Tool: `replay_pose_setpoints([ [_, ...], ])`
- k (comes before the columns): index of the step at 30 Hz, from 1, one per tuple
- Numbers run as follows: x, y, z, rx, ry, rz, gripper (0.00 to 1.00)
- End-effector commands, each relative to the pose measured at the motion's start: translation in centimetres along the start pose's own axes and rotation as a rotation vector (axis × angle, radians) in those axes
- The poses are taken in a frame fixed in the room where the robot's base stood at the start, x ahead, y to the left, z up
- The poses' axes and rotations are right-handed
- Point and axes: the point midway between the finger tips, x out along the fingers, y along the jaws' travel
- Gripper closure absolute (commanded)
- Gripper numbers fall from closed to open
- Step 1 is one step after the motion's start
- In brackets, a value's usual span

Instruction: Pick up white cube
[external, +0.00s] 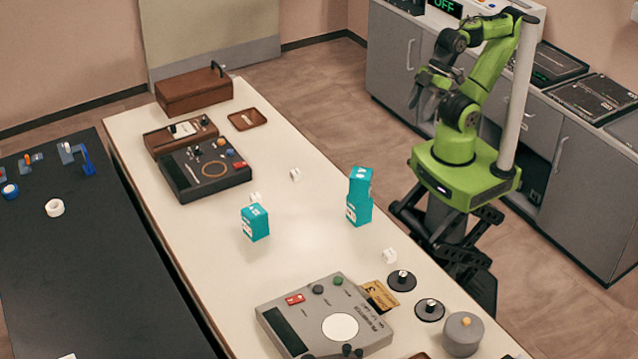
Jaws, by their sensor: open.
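Several small white pieces lie on the white table (300,270), and I cannot tell which is the white cube. One white piece (295,174) lies alone near the table's middle. A third white piece (389,255) lies near the right edge, in front of two stacked teal boxes (359,196). My gripper (417,97) is open and empty, raised beyond the table's right side, well apart from all of them.
A dark device (205,170) and brown case (194,91) stand at the table's far end. A grey device (325,315), black discs (401,280) and a grey round pot (462,333) fill the near end. Grey cabinets (575,190) stand behind my base.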

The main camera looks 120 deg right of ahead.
Motion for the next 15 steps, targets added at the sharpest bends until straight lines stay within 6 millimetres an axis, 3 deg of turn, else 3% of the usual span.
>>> replay_pose_setpoints([
  [7,-0.7,0.0,-0.5,0.000,0.004,0.000,0.38],
  [11,-4.9,0.0,-2.8,0.000,0.012,0.000,0.38],
  [15,-2.1,1.0,-6.3,0.453,0.083,-0.007,0.38],
])
